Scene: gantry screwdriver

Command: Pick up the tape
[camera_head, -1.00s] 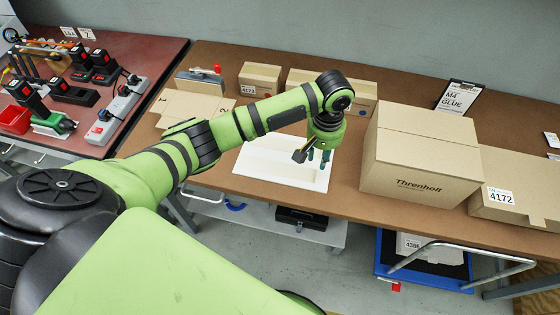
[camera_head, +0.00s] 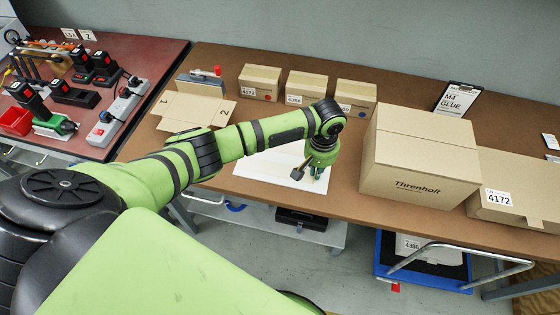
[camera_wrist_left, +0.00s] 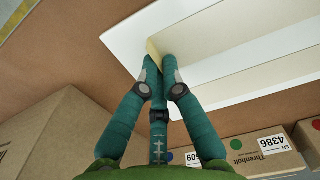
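A white board (camera_head: 262,172) lies flat on the brown bench in the head view, partly behind my left arm. In the left wrist view, the white board (camera_wrist_left: 130,18) shows pale cream strips. I take the strip at my fingertips as the tape (camera_wrist_left: 195,28); its darker tan end sits right at the tips. My left gripper (camera_head: 317,175) is low over the board's right part. In the left wrist view, the left gripper's fingers (camera_wrist_left: 161,62) converge closely on the tape's end. My right gripper is not in view.
A large Threnholt carton (camera_head: 420,160) stands right of my left gripper, with a flatter carton (camera_head: 515,190) beyond. Several small cartons (camera_head: 305,88) line the back. A red-topped bench (camera_head: 150,55) holds tools.

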